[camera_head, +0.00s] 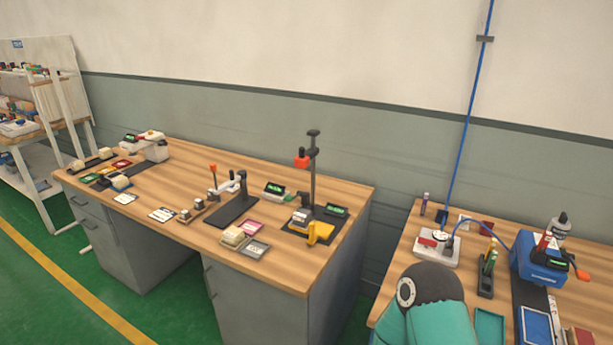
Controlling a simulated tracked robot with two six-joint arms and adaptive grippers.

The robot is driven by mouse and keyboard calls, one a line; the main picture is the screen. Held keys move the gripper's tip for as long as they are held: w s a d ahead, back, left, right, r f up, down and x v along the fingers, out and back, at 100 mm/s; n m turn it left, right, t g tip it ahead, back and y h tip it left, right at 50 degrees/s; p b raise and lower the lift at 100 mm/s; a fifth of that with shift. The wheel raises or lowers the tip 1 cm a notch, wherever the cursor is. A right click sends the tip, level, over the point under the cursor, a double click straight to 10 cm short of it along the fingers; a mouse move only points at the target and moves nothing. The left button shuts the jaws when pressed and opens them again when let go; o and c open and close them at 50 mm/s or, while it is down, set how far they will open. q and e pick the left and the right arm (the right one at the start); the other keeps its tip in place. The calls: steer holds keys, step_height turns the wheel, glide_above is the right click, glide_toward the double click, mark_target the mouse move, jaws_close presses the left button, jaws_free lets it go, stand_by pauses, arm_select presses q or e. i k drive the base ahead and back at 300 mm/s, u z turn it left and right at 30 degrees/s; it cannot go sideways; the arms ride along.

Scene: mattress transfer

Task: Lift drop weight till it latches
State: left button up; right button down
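A drop-weight stand with a tall dark post (312,175) stands upright near the right end of the left workbench. An orange-red block (301,162), which looks like the drop weight, sits high on the post, below its dark top piece. Whether it is latched is too small to tell. At the foot of the post is a dark base (296,229) with a pale block and a yellow piece (318,232). Neither of my grippers is in view. Only a teal and dark link of mine shows at the bottom right, apart from the stand.
The left workbench (290,278) also holds a lever press (241,190), small displays, and several trays and blocks. A second workbench (398,262) at right carries a blue machine (536,260) and a gauge fixture (436,246). Green floor with a yellow line lies at left.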

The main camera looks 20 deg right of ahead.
mark_target(301, 161)
steer(key=z, duration=0.1)
steer(key=i, duration=1)
steer(key=u, duration=0.1)
